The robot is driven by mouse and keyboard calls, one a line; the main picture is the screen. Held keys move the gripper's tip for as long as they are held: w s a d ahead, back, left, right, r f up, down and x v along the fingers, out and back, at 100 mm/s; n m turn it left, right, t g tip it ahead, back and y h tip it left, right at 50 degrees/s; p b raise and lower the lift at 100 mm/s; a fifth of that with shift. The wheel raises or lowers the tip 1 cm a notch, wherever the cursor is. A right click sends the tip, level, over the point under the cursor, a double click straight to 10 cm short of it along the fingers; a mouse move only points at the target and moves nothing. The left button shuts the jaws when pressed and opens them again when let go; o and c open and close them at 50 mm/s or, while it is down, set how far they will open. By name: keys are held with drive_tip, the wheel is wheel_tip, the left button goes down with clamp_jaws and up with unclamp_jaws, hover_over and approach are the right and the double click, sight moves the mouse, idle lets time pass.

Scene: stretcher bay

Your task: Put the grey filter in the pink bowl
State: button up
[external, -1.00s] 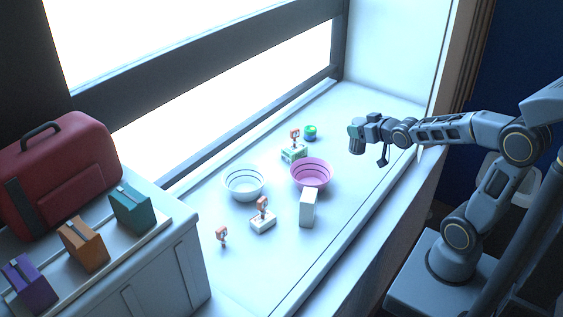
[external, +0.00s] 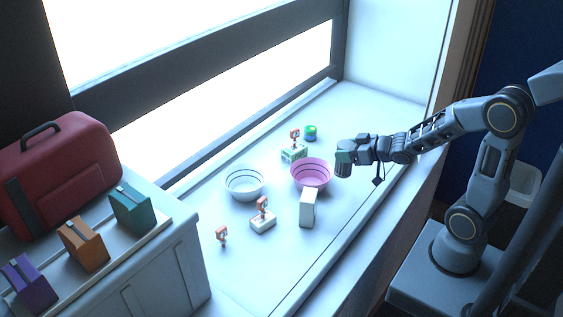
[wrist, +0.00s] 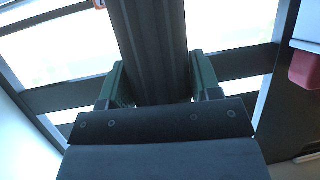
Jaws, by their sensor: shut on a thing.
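The grey filter (wrist: 148,45) fills the top middle of the wrist view as a dark, ribbed body. It stands between the two green-sided fingers of my gripper (wrist: 162,80), which is shut on it. In the external view my gripper (external: 345,160) is just right of the pink bowl and above the sill; the filter is hard to tell from the fingers there. The pink bowl (external: 312,184) stands upright on the sill and looks empty. The pink bowl does not show clearly in the wrist view.
A white bowl (external: 245,192) stands left of the pink one. A white box (external: 308,208) stands in front. A green box (external: 294,153) with a pink clip and a green-blue can (external: 310,132) are behind. A white block (external: 263,223) and small pink piece (external: 222,237) lie front left.

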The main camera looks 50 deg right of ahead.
drive_tip(key=shift+w+d+f+p, duration=0.2)
drive_tip(key=shift+w+f+p, duration=0.2)
drive_tip(key=shift+w+f, duration=1.6)
drive_tip(key=shift+w+d+f+p, duration=0.2)
drive_tip(key=shift+w+f+p, duration=0.15)
drive_tip(key=shift+w+f, duration=1.6)
drive_tip(key=shift+w+d+f+p, duration=0.2)
drive_tip(key=shift+w+f+p, duration=0.2)
drive_tip(key=shift+w+f, duration=1.75)
drive_tip(key=shift+f, duration=0.05)
drive_tip(key=shift+f, duration=0.2)
drive_tip(key=o, duration=1)
drive_tip(key=shift+r, duration=0.15)
